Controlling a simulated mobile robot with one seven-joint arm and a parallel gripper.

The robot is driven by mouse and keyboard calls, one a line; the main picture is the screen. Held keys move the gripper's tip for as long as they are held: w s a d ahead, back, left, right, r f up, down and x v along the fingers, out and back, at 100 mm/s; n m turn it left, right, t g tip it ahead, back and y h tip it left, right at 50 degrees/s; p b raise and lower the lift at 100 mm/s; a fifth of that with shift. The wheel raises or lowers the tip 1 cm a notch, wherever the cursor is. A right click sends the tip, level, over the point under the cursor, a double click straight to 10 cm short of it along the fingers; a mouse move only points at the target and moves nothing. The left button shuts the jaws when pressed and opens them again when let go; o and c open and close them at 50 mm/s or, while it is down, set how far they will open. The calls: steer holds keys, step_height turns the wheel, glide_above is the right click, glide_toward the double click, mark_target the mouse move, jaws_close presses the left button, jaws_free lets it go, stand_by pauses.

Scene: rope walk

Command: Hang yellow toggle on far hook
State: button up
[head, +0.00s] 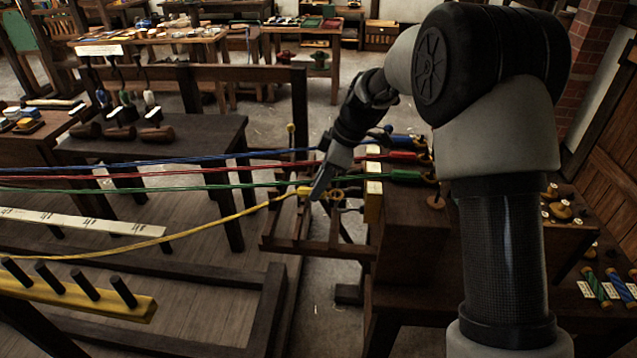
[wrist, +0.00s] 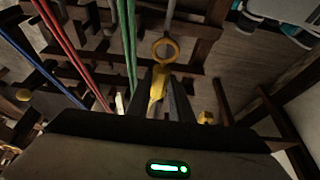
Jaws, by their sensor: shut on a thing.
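My gripper (head: 316,192) is shut on the yellow toggle (head: 304,190), left of the wooden hook stand. In the wrist view the toggle (wrist: 157,88) sits between the two fingers (wrist: 168,100), with a yellow ring (wrist: 165,48) beyond their tips. The yellow rope (head: 200,229) runs from the toggle to the left and sags. The toggle and this hook look apart. I cannot tell exactly where the hook's tip is.
Blue (head: 150,162), red (head: 150,173) and green (head: 150,187) ropes stretch taut just behind the gripper toward the stand (head: 415,225). A yellow pegged rail (head: 80,295) lies front left. A dark table (head: 190,135) stands behind the ropes.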

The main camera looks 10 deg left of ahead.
steer(key=shift+f+b, duration=1.45)
steer(key=shift+f, duration=0.3)
steer(key=shift+f, duration=0.1)
steer(key=o, duration=1)
steer(key=shift+c, duration=0.2)
steer(key=shift+r+p, duration=2)
steer(key=shift+r, duration=2.1)
